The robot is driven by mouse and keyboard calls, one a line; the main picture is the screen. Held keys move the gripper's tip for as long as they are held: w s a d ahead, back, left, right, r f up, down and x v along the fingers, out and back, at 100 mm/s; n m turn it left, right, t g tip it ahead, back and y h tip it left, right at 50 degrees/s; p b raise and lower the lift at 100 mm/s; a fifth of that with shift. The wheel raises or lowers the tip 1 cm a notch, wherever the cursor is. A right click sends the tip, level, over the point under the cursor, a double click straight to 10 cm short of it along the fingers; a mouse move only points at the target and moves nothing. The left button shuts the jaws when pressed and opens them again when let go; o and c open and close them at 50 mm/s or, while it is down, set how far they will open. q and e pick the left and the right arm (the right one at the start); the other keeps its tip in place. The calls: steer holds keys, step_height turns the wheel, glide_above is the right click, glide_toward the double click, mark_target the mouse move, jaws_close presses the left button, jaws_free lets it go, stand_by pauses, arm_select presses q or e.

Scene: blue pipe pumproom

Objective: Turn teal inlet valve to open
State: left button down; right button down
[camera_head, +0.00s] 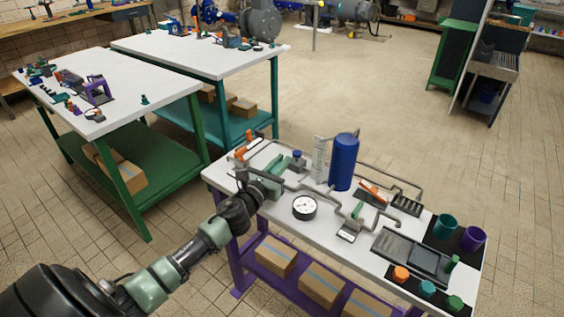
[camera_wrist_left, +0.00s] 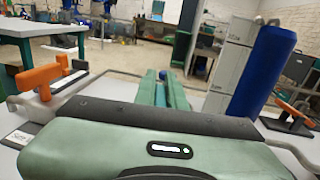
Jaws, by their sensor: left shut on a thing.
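The teal inlet valve (camera_head: 298,161) is on the pipework at the back left of the white bench. A small blue part shows at its top. My left gripper (camera_head: 278,166) reaches in from the left and is shut on the valve's handle. The grip is mostly hidden by my gripper's own green parts. In the left wrist view the fingers (camera_wrist_left: 166,92) point away, close together, with the blue part (camera_wrist_left: 162,75) just beyond. The handle's exact angle cannot be told. My right gripper is not in view.
A blue tank (camera_head: 343,162) stands right of the valve, with a white gauge (camera_head: 304,207) in front. Orange handles (camera_head: 240,152) (camera_head: 374,190) and a green handle (camera_head: 357,209) sit on other pipe parts. Cups (camera_head: 445,226) stand at the right end. Floor behind the bench is clear.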

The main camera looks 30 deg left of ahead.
arm_select(q)
steer(key=n+y, duration=0.1)
steer(key=y, duration=0.1)
steer(key=n+g+y, duration=0.1)
steer(key=n+y, duration=0.1)
steer(key=a+n+y+p, duration=0.1)
steer(key=y, duration=0.1)
steer(key=shift+s+g+y, duration=0.1)
steer(key=shift+g+y, duration=0.2)
steer(key=shift+g, duration=0.1)
steer(key=shift+s+a+n+g+y, duration=0.15)
steer(key=shift+n+g+y, duration=0.6)
steer(key=shift+n+y, duration=0.15)
steer(key=shift+s+a+n+g+y, duration=0.1)
steer(key=shift+a+n+g+y, duration=0.1)
steer(key=shift+n+g+y, duration=0.7)
steer(key=shift+s+a+n+g+y, duration=0.15)
steer(key=shift+n+g+y, duration=0.5)
steer(key=shift+y, duration=0.45)
steer(key=c, duration=1.5)
jaws_free()
step_height(320, 180, up, 20)
steer(key=shift+f+p, duration=0.1)
steer(key=shift+p, duration=1.1)
